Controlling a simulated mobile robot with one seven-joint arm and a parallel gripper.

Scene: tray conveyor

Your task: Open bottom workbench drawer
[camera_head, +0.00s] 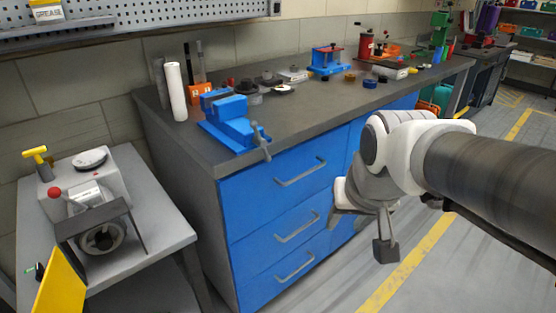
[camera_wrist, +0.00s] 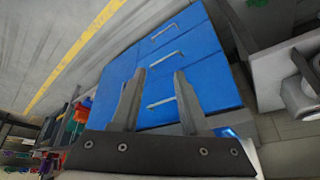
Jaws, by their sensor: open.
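The blue workbench drawers form a stack of three at the bench's near end. The bottom drawer (camera_head: 270,287) looks closed and flush with those above. Its grey bar handle (camera_head: 296,267) is unobstructed in the head view. In the wrist view, which is turned over, the bottom drawer's handle (camera_wrist: 164,30) is the farthest from me. My gripper (camera_head: 364,226) is open and empty, in front of and right of the drawers, apart from them. In the wrist view its two fingers (camera_wrist: 159,73) overlap the drawer fronts, with nothing between them.
The grey benchtop (camera_head: 310,112) carries a blue vise (camera_head: 232,122) whose handle hangs over the front edge. A grey side table (camera_head: 150,238) with a machine stands left of the drawers. The floor (camera_head: 330,290) before the drawers is clear, with a yellow line (camera_head: 405,270).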

